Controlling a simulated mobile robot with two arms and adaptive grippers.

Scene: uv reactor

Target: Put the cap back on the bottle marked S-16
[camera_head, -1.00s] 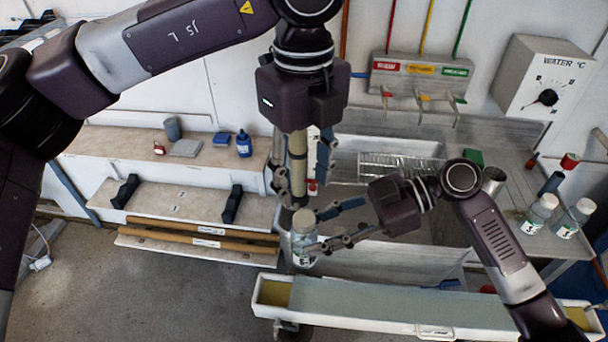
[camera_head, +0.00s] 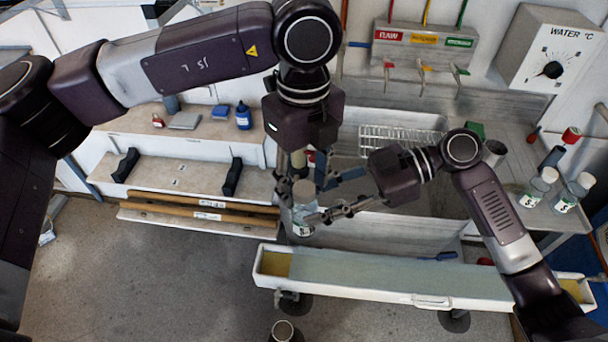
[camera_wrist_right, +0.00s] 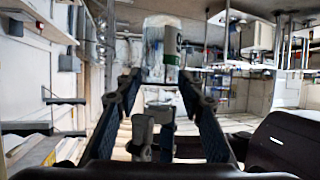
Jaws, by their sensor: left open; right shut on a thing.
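My right gripper (camera_head: 312,214) is shut on a clear bottle (camera_head: 302,229) and holds it upright, in front of the sink. Its label is too small to read. The bottle also shows between the right fingers (camera_wrist_right: 160,85) in the right wrist view, with a green and white label. A grey-beige cap (camera_head: 304,190) shows at the bottle's top; I cannot tell whether it is seated on the neck. My left gripper (camera_head: 304,184) points down above the bottle and is open, its fingers on either side of the cap. Whether they touch it is unclear.
The sink rack (camera_head: 400,140) is behind. Shelves with a blue bottle (camera_head: 243,116) are at the left.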

